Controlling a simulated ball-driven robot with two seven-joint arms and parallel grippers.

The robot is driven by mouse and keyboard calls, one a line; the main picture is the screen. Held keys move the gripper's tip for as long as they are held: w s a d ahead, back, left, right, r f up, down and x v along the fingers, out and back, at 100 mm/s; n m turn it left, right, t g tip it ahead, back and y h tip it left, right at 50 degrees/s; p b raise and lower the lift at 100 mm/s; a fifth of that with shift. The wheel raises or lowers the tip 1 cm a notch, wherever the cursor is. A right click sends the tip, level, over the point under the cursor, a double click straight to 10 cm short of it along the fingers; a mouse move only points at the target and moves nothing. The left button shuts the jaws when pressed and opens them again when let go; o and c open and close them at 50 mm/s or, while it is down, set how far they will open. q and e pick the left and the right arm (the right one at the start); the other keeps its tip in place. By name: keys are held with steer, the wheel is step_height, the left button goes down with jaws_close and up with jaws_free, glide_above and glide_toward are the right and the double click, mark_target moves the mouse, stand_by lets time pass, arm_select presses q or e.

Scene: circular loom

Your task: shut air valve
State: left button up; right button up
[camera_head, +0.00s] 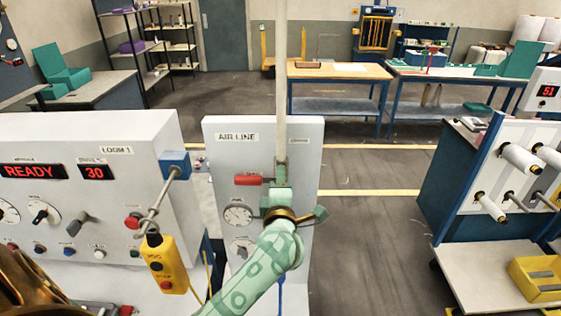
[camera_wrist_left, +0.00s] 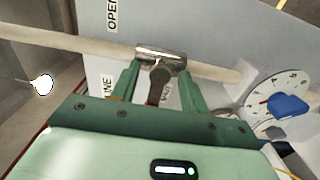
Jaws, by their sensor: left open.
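The AIR LINE panel (camera_head: 225,160) stands upright in the middle of the head view. A pale vertical pipe (camera_head: 280,70) runs down its front to a metal valve body (camera_wrist_left: 160,55). A red valve handle (camera_head: 248,180) points left from the pipe. In the left wrist view a dark reddish lever (camera_wrist_left: 158,85) comes off the valve body between my fingers. My left gripper (camera_head: 280,175) is open at the valve, with one finger on either side of this lever; I cannot tell whether they touch it. An OPEN label (camera_wrist_left: 112,13) shows on the panel. My right gripper is out of view.
A gauge (camera_head: 238,214) sits below the handle, close to my left arm. The LOOM 1 console (camera_head: 125,180) stands left, with a yellow pendant (camera_head: 165,265) hanging from it. A bobbin rack (camera_head: 490,205) is at right. Floor (camera_head: 365,230) between panel and rack is clear.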

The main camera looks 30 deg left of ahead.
arm_select(q)
steer(key=p+v, duration=0.2)
steer(key=v, duration=0.5)
stand_by(0.6)
